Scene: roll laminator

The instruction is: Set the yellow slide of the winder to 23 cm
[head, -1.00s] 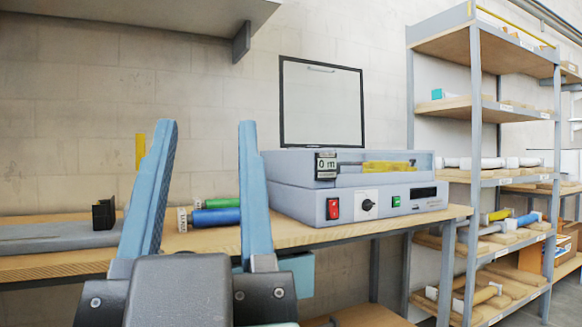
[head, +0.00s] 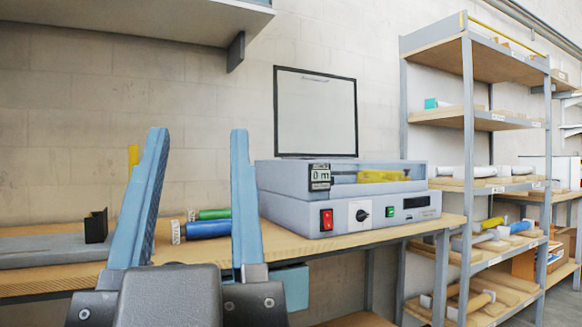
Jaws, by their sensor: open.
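My gripper (head: 198,135) is open and empty in the foreground of the head view. Its two blue fingers point up and stand wide apart. On the bench at the left lies a long grey base (head: 45,249), seemingly the winder, with a black upright block (head: 96,226) on it. A narrow yellow upright piece (head: 133,155), possibly the slide, shows just left of my left finger, which hides part of it. No scale or centimetre marks can be read. My gripper appears in front of the bench, apart from these things.
The laminator (head: 345,207), with its red switch, black knob and "0 m" display, stands on the wooden bench (head: 405,231). Blue (head: 208,230) and green (head: 213,214) rolls lie beside it, partly behind my right finger. A shelf (head: 130,12) overhangs the upper left. A rack (head: 468,150) stands right.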

